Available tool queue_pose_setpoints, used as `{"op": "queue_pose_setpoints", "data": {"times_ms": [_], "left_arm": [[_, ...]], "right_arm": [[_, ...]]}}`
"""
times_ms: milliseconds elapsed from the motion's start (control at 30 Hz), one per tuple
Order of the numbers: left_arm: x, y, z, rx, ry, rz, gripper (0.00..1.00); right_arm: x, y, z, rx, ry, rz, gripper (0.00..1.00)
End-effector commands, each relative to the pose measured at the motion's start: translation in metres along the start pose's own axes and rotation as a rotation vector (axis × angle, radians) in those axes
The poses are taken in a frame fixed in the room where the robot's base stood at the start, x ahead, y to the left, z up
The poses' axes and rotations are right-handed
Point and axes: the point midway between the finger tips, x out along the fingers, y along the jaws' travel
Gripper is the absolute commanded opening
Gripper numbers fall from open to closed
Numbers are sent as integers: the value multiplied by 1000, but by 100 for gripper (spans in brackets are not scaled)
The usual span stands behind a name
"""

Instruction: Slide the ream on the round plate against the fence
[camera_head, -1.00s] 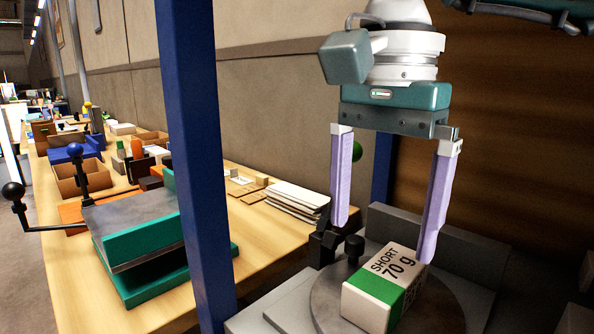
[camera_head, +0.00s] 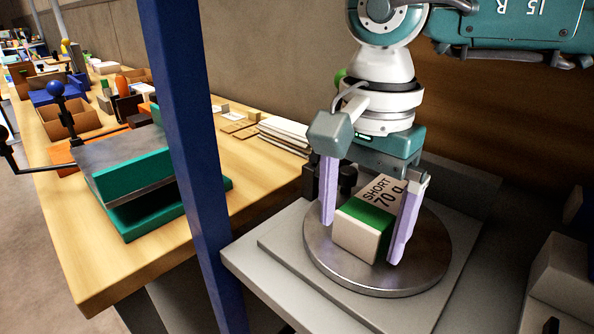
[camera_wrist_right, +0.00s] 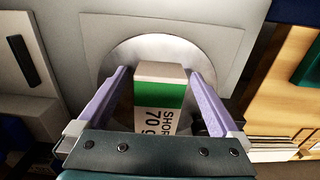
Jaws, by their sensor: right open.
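The ream (camera_head: 361,231), a white and green block marked "SHORT 70 g", lies on the round grey plate (camera_head: 320,262). My right gripper (camera_head: 360,242) is open, with one lilac finger on each side of the ream. In the right wrist view the ream (camera_wrist_right: 160,95) sits between the two fingers (camera_wrist_right: 160,90), with a visible gap on both sides. The fence (camera_head: 462,186), a low grey wall behind the plate, is partly hidden by the gripper and arm. My left gripper is not in view.
A blue post (camera_head: 190,150) stands left of the plate. Beyond it a wooden bench (camera_head: 90,235) carries a green and grey press (camera_head: 130,165), a paper stack (camera_head: 285,135) and boxes. Pale blocks (camera_head: 562,275) stand at the right. Dark knobs (camera_head: 347,178) stand behind the plate.

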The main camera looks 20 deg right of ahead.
Motion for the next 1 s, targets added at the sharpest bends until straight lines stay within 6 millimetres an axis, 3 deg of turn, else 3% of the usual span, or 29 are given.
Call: {"op": "queue_pose_setpoints", "data": {"times_ms": [133, 1000], "left_arm": [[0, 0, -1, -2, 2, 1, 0], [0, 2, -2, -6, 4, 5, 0]], "right_arm": [[0, 0, 0, 0, 0, 1, 98], [0, 0, 0, 0, 0, 1, 0]]}}
